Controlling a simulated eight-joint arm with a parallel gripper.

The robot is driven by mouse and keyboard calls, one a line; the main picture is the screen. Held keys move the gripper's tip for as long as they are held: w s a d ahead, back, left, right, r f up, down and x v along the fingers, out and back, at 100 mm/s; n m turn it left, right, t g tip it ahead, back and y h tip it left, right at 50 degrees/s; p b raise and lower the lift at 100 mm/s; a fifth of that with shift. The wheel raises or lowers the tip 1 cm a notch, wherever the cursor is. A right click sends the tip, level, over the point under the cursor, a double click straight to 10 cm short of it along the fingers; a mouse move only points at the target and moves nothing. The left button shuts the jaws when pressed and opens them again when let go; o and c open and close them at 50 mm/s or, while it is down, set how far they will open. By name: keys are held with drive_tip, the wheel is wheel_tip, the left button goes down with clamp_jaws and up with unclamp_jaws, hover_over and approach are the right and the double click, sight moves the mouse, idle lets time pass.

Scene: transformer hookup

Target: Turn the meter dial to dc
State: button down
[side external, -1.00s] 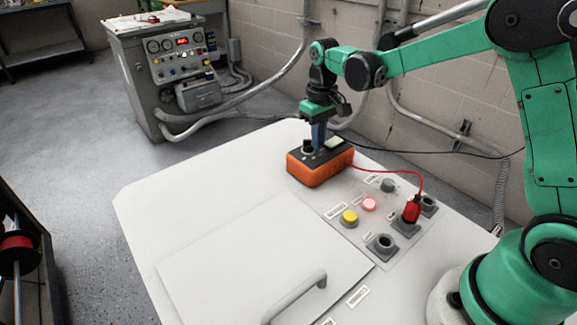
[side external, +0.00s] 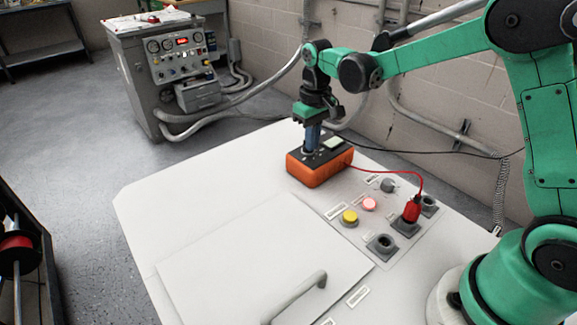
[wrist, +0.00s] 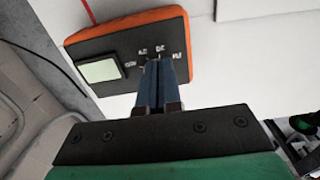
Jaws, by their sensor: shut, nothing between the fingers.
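The meter (side external: 318,170) is an orange box with a dark top face, standing on the white bench top. Its pale screen (side external: 334,142) also shows in the wrist view (wrist: 100,70). My gripper (side external: 311,150) points down at the left part of the meter face, with its blue fingers shut and empty. In the wrist view the fingertips (wrist: 154,64) lie over the dial's place, just below an arc of small white labels. The dial is hidden by the fingers, so I cannot tell its setting or whether they touch it.
A red plug (side external: 411,211) with a red lead to the meter sits in a socket in the bench panel. A yellow button (side external: 349,218), a pink button (side external: 369,204) and a grey knob (side external: 388,186) are near it. The bench left of the meter is clear.

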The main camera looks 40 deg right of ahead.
drive_tip(key=shift+s+a, duration=0.1)
idle(0.4)
drive_tip(key=shift+s+a, duration=0.1)
drive_tip(key=shift+s, duration=0.1)
drive_tip(key=shift+r, duration=3)
drive_tip(key=shift+s+d+f, duration=0.1)
drive_tip(key=shift+d+f, duration=0.25)
drive_tip(key=shift+f, duration=0.65)
drive_tip(key=shift+w+d+f, duration=0.1)
drive_tip(key=shift+d+f, duration=0.3)
drive_tip(key=shift+f, duration=0.65)
drive_tip(key=shift+s+d+f, duration=0.1)
drive_tip(key=shift+d+f, duration=0.25)
drive_tip(key=shift+f, duration=0.65)
drive_tip(key=shift+w+a, duration=0.3)
drive_tip(key=shift+w, duration=0.25)
